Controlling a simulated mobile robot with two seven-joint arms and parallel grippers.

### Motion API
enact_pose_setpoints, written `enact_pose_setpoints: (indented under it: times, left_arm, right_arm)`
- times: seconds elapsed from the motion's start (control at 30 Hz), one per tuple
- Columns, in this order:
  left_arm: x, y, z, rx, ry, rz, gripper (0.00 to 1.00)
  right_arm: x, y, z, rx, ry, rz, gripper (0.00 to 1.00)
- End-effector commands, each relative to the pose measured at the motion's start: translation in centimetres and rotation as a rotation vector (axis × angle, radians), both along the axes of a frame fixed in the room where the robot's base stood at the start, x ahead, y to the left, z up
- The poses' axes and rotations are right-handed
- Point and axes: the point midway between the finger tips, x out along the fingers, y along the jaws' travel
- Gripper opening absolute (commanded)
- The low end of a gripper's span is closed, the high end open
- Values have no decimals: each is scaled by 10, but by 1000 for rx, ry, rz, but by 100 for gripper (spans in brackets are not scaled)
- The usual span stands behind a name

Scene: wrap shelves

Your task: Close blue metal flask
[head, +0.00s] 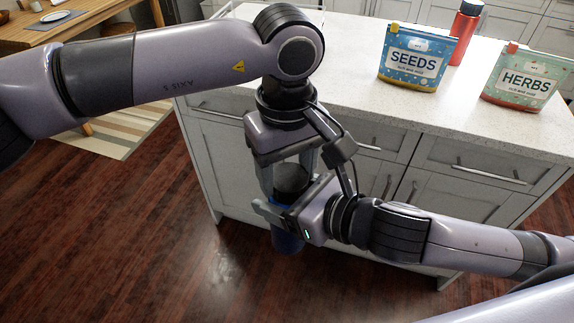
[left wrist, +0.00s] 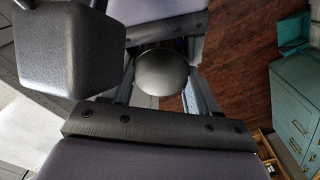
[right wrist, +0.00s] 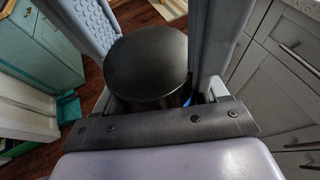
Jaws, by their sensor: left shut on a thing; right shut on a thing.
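The blue metal flask (head: 287,241) is held upright in the air in front of the counter, and its blue lower body shows below my right gripper. Its dark round cap (head: 291,178) sits at the top; it also shows in the left wrist view (left wrist: 162,72) and the right wrist view (right wrist: 148,66). My left gripper (head: 288,174) points down from above, shut on the cap, with a finger on each side. My right gripper (head: 284,214) comes in from the right, shut on the flask body.
A white-topped counter (head: 345,68) with grey drawers stands close behind my grippers. On it are a blue seeds bag (head: 411,62), a green and red herbs bag (head: 524,80) and a red flask (head: 464,32). The wooden floor (head: 130,230) at left is open.

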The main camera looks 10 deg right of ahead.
Motion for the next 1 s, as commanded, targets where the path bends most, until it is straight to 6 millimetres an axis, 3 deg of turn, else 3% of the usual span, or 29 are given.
enact_pose_setpoints:
  times: [0.57,0.6,1.0]
  left_arm:
    - [-3,0,-7,6,9,-5,31]
    - [-3,0,-7,6,9,-5,68]
    - [-3,0,-8,6,9,-4,68]
  right_arm:
    - [1,3,10,13,-27,8,10]
    - [1,3,10,13,-27,8,10]
    - [1,3,11,13,-30,9,10]
